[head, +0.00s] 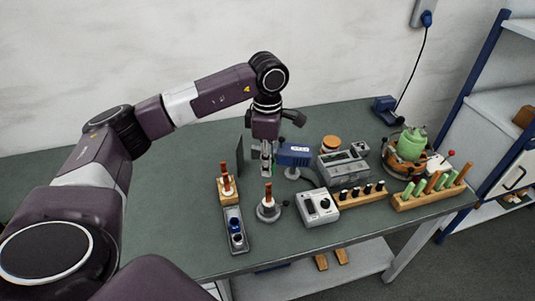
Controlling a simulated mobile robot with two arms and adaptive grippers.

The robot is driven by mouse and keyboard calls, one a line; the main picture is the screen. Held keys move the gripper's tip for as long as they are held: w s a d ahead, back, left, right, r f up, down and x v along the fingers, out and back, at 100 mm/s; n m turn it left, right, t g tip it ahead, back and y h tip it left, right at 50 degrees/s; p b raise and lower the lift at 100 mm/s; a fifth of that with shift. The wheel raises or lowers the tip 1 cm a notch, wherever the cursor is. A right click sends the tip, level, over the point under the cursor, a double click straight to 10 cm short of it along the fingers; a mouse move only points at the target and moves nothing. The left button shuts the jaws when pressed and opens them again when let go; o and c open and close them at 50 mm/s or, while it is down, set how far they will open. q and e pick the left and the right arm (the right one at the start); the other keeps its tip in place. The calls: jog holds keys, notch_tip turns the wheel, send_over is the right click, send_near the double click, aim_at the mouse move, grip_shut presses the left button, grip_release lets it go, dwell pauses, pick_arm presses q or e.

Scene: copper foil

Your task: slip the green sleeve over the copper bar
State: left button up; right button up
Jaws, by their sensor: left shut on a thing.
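A copper bar (268,194) stands upright in a round grey holder with a white collar, near the middle of the table. Another copper bar (225,174) stands on a small wooden block to its left. Several short green sleeves (421,187) stand in a wooden rack (412,203) at the right, among copper-coloured bars. My left gripper (266,165) points down behind the round holder, apart from both standing bars. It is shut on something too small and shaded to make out. My right gripper is not in view.
A blue-headed device (294,156) stands close to the right of my left gripper, and a dark upright plate (239,156) to its left. A grey box with a dial (318,207) and a row of black-knobbed pegs (360,194) stand further right. The table's left part is clear.

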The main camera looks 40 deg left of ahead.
pick_arm(q)
jog(key=shift+s+a, duration=0.1)
jog(key=shift+a, duration=0.05)
jog(key=shift+f+b, duration=0.35)
jog(key=shift+f, duration=0.15)
jog(key=shift+f+b, duration=0.35)
jog(key=shift+f, duration=0.8)
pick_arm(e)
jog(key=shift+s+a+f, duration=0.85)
pick_arm(q)
jog(key=shift+r, duration=0.1)
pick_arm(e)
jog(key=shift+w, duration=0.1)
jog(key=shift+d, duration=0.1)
pick_arm(q)
jog(key=shift+f+b, duration=0.5)
jog(key=shift+b, duration=0.15)
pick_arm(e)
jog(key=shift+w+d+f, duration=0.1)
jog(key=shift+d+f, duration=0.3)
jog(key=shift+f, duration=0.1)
